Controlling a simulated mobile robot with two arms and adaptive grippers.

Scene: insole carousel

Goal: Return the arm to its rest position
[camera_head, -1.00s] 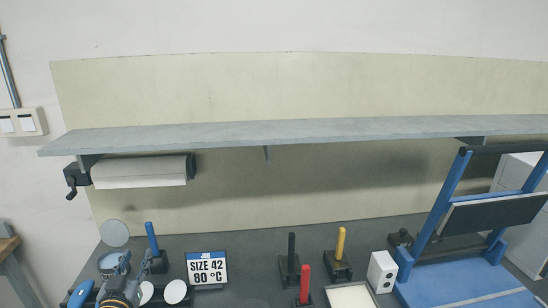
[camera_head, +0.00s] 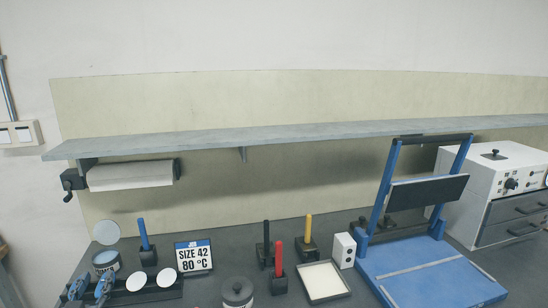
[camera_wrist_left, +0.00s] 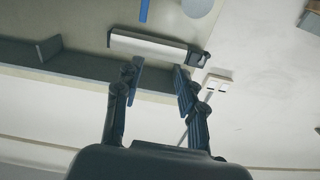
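My left gripper (camera_head: 90,284) shows at the bottom left of the head view, over the left end of the dark bench. Its two blue-grey fingers are spread apart. In the left wrist view the fingers (camera_wrist_left: 159,75) stand open with an empty gap between them, and the paper roll (camera_wrist_left: 148,47) shows beyond. Nothing is held. The rest of the left arm is out of the head view. My right gripper is in neither view.
Near the left gripper are a dark rack with white discs (camera_head: 136,281), a blue-handled tool (camera_head: 143,235) and the job sign (camera_head: 194,257). A shelf (camera_head: 300,133) runs above. A blue press (camera_head: 430,278) and white oven (camera_head: 505,170) stand right.

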